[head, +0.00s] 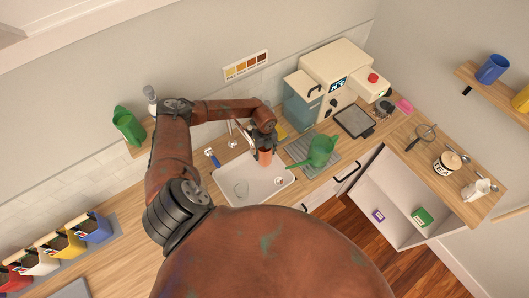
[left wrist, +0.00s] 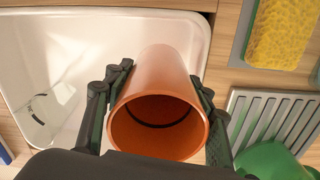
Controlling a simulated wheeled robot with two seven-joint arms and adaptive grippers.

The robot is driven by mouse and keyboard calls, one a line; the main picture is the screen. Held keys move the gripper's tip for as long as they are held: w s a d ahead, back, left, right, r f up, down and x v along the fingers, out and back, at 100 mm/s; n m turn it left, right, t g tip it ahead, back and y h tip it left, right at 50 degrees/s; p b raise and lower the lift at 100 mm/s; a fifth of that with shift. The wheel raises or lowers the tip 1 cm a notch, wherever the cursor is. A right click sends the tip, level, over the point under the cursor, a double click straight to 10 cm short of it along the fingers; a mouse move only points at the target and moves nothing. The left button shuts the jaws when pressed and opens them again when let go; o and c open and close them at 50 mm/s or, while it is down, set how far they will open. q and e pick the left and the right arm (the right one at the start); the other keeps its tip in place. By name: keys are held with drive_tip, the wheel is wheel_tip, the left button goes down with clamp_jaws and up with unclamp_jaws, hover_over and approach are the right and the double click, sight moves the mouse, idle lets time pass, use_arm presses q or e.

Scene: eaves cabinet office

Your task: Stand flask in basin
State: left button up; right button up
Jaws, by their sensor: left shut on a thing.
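The orange flask (head: 265,157) is an open-topped cylinder. My left gripper (head: 262,142) is shut on it, and in the left wrist view the fingers (left wrist: 160,100) press both sides. A dark ring shows inside the flask's mouth (left wrist: 155,125). The white basin (head: 250,195) is set in the wooden counter, and it also shows in the left wrist view (left wrist: 60,55). The flask is over the basin's right back part; whether its base touches the floor is hidden. My right gripper is not in view.
A clear glass-like thing (head: 241,188) is in the basin's left part. A yellow sponge (left wrist: 282,35) lies behind. A tap (head: 232,140) stands at the basin's back edge.

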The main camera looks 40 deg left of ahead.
use_arm(q)
drive_tip(key=shift+f, duration=0.15)
drive_tip(key=shift+f+b, duration=0.45)
drive_tip(key=shift+f, duration=0.05)
drive_tip(key=o, duration=1.3)
drive_tip(key=shift+r, duration=0.15)
drive_tip(key=shift+r+p, duration=0.35)
wheel_tip(320, 180, up, 12)
drive_tip(key=b, duration=0.3)
drive_tip(key=shift+r, duration=0.15)
